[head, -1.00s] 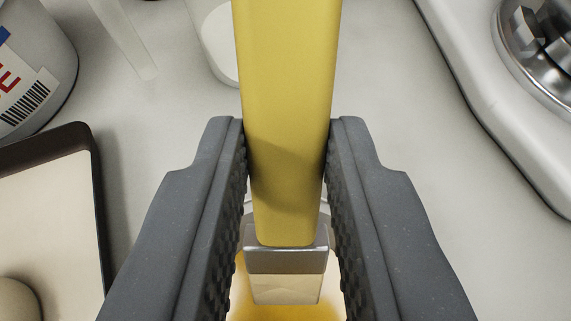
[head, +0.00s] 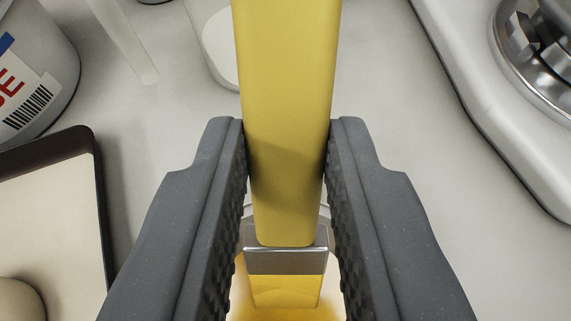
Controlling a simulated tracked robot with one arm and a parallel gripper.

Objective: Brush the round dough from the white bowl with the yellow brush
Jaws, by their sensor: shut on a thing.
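My gripper (head: 287,170) is shut on the yellow brush (head: 287,110), with a dark finger pad on each side of its handle. Below the grip are the brush's metal band and its bristles, which now look yellow. The bristles point down into a yellow patch, apparently liquid in the white bowl, whose pale rim (head: 326,212) shows only in part between the fingers. I cannot tell how deep the bristles sit. A round pale dough (head: 17,303) shows in part at the lower left, on a dark-rimmed tray (head: 101,210).
A white tub with a barcode label (head: 50,65) stands at the upper left. A pale rod (head: 125,45) and a clear container (head: 215,50) are at the top. A white appliance with a metal part (head: 490,100) is at the right.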

